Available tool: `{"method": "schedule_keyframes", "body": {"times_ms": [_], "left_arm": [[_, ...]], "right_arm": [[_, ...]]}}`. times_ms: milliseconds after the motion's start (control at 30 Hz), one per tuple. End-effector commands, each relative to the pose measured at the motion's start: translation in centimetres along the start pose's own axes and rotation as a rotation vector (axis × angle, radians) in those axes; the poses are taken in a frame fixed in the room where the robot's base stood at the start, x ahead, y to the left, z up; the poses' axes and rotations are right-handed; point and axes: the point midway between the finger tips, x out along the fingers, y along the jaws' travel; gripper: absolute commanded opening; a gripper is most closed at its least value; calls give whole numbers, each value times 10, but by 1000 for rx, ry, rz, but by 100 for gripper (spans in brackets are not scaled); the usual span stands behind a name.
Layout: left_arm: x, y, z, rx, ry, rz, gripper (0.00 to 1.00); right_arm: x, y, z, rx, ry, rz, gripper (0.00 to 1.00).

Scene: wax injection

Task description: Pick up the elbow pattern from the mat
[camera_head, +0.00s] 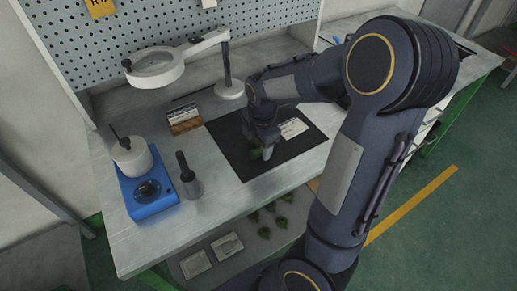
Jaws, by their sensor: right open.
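A dark mat (228,158) lies on the workbench. A small green piece, which looks like the elbow pattern (256,155), is on the mat near its middle. My right gripper (263,149) points down over the mat right at the green piece. Its jaws are open, and they partly hide the piece; I cannot tell whether they touch it. My left gripper is not in view.
A white card lies on the mat (293,128). A ring magnifier lamp (154,68) stands behind. A blue wax unit with a white pot (150,190) and a grey cup with a dark handle (191,186) stand left. Several green pieces (265,232) lie below the front edge.

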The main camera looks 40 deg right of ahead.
Motion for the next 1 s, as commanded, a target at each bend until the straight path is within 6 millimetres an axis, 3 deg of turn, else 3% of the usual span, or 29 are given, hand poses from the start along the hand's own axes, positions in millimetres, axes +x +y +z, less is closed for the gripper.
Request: {"method": "schedule_keyframes", "body": {"times_ms": [200,533,833,1000], "left_arm": [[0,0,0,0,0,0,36],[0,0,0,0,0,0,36],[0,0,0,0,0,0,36],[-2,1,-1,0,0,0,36]], "right_arm": [[1,0,0,1,1,1,66],[0,0,0,1,1,1,23],[-1,0,0,1,1,2,23],[-12,2,0,1,1,5,23]]}}
